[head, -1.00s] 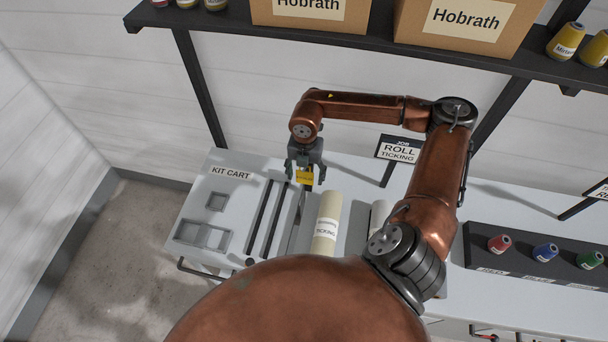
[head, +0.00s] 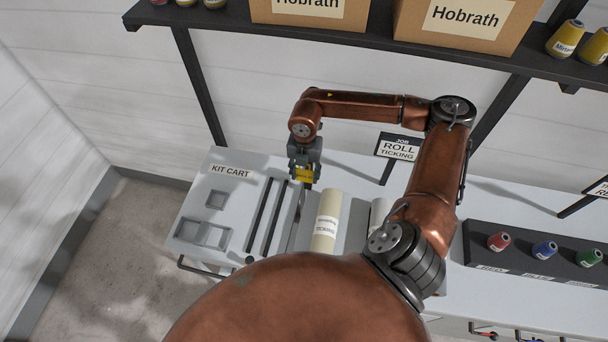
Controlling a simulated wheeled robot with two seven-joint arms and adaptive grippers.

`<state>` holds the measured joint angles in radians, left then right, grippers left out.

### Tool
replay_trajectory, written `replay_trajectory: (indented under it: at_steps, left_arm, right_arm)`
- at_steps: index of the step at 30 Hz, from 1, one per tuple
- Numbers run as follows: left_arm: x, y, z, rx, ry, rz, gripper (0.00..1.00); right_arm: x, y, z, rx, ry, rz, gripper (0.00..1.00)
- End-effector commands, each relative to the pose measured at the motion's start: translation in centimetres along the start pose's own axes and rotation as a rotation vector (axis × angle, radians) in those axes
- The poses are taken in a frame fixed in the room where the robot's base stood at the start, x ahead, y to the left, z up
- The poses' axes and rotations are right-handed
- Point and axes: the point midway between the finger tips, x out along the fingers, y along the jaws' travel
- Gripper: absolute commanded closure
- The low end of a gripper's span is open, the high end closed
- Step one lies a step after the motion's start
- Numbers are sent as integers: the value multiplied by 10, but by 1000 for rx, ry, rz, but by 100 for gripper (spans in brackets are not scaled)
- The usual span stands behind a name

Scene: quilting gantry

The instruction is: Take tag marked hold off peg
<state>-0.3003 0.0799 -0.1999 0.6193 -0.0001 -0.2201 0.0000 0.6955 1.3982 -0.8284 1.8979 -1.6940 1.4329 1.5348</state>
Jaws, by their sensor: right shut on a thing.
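A small yellow tag (head: 304,175) hangs at the far right edge of the kit cart, beside the ticking roll. Its marking is too small to read. My right gripper (head: 304,170) points down at the tag and is shut on it. The peg is hidden behind the gripper and tag, so I cannot tell whether the tag still touches it. My left gripper is not in the head view.
The kit cart (head: 192,208) has dark rails and shallow trays. A cream ticking roll (head: 326,222) lies just right of the tag. Thread spools (head: 544,250) sit in a dark rack at right. A shelf (head: 350,40) with boxes hangs above.

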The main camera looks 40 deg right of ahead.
Motion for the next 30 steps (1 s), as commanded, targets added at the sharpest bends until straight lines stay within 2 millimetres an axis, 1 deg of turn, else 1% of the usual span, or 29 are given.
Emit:
replay_trajectory:
  at_steps: [5, 10, 14, 21, 24, 27, 30]
  left_arm:
    - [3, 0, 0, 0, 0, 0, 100]
    - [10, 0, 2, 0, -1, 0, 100]
    - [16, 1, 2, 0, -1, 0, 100]
    - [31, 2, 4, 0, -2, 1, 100]
    - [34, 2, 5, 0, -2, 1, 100]
    - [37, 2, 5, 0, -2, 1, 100]
    - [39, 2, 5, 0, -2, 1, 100]
  right_arm:
    - [-4, 1, -4, -1, 0, 2, 72]
    - [-16, 1, -18, -3, -2, 2, 72]
    - [-26, 1, -40, -5, -1, 3, 72]
    - [-52, 1, -91, -9, -2, 4, 72]
    - [-63, 2, -110, -7, -1, 4, 72]
    - [-70, 1, -124, -6, 0, 3, 72]
    - [-76, 1, -133, -4, -1, 3, 72]
